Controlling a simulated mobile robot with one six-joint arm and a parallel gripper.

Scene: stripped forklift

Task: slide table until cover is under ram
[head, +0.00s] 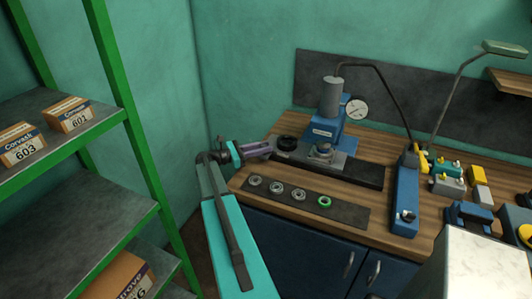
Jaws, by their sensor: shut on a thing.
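The bench press has a grey cylindrical ram housing (331,98) on a blue body (322,131). Below it, a grey sliding table (336,160) sits on a long black rail (360,173). A silver round part (324,151), which looks like the cover, rests on the table, close under the press head. Exact alignment with the ram cannot be told from this angle. My gripper (270,149) reaches in from the left, at the left end of the rail beside a black round piece (287,143). It is shut at the table's left end; the gripped part is hidden.
A dark mat (343,213) with several bearing-like rings lies in front of the press. A pressure gauge (357,110) is beside the ram. A blue tool (405,202) stands to the right. Green shelving (125,95) with boxes is at the left.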

